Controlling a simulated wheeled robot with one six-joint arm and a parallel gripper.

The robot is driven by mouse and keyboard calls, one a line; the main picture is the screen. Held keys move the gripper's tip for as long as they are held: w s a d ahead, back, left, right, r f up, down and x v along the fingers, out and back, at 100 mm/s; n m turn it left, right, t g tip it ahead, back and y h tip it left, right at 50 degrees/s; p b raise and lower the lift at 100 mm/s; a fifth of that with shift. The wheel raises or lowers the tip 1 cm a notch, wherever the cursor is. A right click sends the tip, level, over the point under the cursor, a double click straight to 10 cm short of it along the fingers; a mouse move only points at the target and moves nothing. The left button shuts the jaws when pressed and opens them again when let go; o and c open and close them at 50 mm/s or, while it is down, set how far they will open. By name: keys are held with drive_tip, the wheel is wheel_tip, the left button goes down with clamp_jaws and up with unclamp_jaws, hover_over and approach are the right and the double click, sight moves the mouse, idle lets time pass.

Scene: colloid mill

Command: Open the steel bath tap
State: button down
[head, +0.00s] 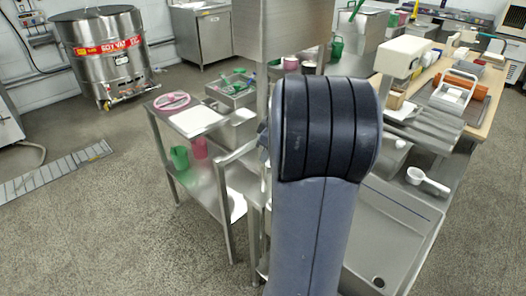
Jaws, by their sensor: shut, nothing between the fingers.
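I cannot make out the steel bath tap in the head view. My own arm stands upright in the middle and hides a large part of the steel benches behind it. A steel basin (386,232) with a drain hole shows at the lower right, partly behind my arm. My gripper does not show.
A steel table (222,178) with a lower shelf stands left of my arm, with a tray, a white board and cups. A large steel vat (103,50) stands at the back left. A white scoop (427,181) lies beyond the basin. The floor at left is mostly clear.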

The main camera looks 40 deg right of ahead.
drive_tip(key=s+n, duration=0.1)
drive_tip(key=n, duration=0.1)
drive_tip(key=s+d+n+y, duration=0.1)
drive_tip(key=shift+n+g, duration=0.4)
drive_tip(key=shift+s+d+n+g+y+p, duration=0.3)
drive_tip(key=shift+s+d+n+p, duration=0.35)
drive_tip(key=shift+n, duration=0.6)
drive_tip(key=shift+s+d+n+g+y+p, duration=0.1)
drive_tip(key=shift+s+d+n+g+p, duration=0.3)
drive_tip(key=shift+d+n, duration=0.65)
drive_tip(key=shift+s+d+n+g+y+p, duration=0.2)
drive_tip(key=shift+s+d+n+g+p, duration=0.35)
drive_tip(key=shift+n, duration=0.85)
drive_tip(key=shift+w+d+t+p, duration=0.15)
drive_tip(key=shift+d+t+p, duration=0.05)
drive_tip(key=shift+t+p, duration=0.1)
